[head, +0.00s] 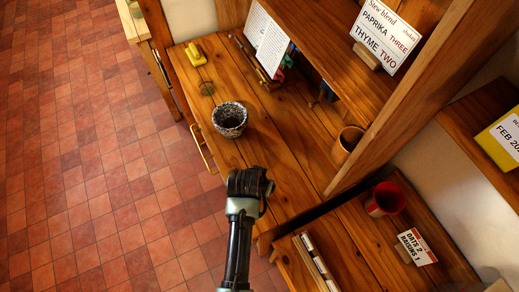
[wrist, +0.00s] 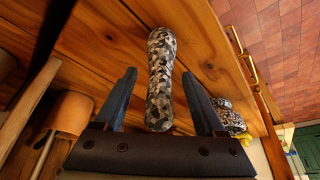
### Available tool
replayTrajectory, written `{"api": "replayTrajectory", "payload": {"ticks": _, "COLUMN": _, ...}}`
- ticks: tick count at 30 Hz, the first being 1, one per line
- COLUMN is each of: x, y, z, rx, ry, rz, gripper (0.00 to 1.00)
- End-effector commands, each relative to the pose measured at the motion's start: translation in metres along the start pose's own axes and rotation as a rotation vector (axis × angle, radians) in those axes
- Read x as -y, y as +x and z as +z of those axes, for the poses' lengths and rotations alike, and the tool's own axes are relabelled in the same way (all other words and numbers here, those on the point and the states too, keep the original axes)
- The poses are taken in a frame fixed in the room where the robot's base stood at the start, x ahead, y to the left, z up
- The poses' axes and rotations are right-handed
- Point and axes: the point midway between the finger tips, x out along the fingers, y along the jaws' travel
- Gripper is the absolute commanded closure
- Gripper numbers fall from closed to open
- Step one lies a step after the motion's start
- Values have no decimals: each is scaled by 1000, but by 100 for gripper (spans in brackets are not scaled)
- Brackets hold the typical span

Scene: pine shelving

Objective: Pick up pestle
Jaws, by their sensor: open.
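The pestle (wrist: 161,62) is a speckled grey, black and tan rod with rounded ends. In the wrist view it lies on the wooden shelf board, its near end between the two fingers of my gripper (wrist: 159,75). The fingers are open, with a gap on each side of the pestle. In the head view my gripper (head: 249,183) is over the front part of the board and hides the pestle. A speckled mortar (head: 230,124) stands beyond my gripper; it shows partly behind the right finger in the wrist view (wrist: 230,116).
A brown cup (head: 347,143) stands to the right, near an upright post (head: 400,95). A red cup (head: 385,199) and a label card (head: 416,247) are on the board at right. A yellow object (head: 195,53) lies at the far end. Tiled floor (head: 90,160) is open at left.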

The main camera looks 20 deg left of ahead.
Motion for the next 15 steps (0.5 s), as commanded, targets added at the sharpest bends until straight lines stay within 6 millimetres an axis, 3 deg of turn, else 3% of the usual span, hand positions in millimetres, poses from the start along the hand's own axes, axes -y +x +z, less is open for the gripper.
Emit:
{"api": "replayTrajectory", "payload": {"ticks": 12, "x": 0, "y": 11, "z": 0, "rx": 0, "ry": 1, "rz": 0, "gripper": 28}}
{"api": "replayTrajectory", "payload": {"ticks": 15, "x": 0, "y": 11, "z": 0, "rx": 0, "ry": 1, "rz": 0, "gripper": 46}}
